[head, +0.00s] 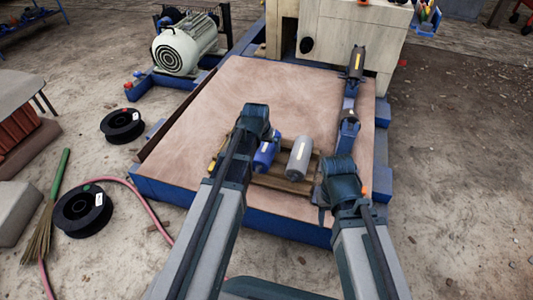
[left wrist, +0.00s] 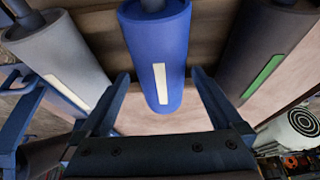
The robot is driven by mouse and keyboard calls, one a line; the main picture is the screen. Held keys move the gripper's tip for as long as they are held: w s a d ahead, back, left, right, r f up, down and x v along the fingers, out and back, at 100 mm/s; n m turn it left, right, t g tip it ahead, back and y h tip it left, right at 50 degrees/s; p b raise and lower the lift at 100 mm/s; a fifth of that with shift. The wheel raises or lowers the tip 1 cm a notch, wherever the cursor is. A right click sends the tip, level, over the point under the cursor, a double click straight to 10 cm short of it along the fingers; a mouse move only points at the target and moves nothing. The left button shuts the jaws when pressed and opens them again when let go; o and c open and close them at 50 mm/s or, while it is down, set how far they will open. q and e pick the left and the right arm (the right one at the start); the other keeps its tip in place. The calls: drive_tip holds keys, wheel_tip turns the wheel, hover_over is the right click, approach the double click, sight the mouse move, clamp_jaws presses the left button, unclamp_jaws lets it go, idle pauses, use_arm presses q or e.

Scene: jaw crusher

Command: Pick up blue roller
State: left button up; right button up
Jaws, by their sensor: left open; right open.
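The blue roller (head: 265,153) lies on a wooden pallet, next to a grey roller (head: 299,155). In the left wrist view the blue roller (left wrist: 157,45) is in the middle, with a white label. My left gripper (head: 262,134) is over it, pointing down; the arm hides part of the roller. In the wrist view its open fingers (left wrist: 161,76) stand on either side of the roller's near end, with visible gaps. The grey roller (left wrist: 60,50) is left and a dark roller with a green label (left wrist: 262,65) is right. My right gripper (head: 328,197) is right of the pallet, its fingers mostly hidden.
The pallet (head: 285,184) sits on a brown platform (head: 210,110) with blue edges. A dark cylinder with a label (head: 356,60) and blue brackets (head: 348,132) are along the right side. A beige machine (head: 345,30) stands behind. Black spools (head: 82,210) and a broom (head: 45,215) lie left.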

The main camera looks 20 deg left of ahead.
sight(265, 146)
use_arm(q)
drive_tip(key=b+x, duration=0.2)
drive_tip(key=x, duration=0.1)
drive_tip(key=shift+a+f+b, duration=0.1)
drive_tip(key=shift+f+b, duration=0.2)
drive_tip(key=shift+f, duration=0.05)
drive_tip(key=shift+r, duration=0.1)
clamp_jaws()
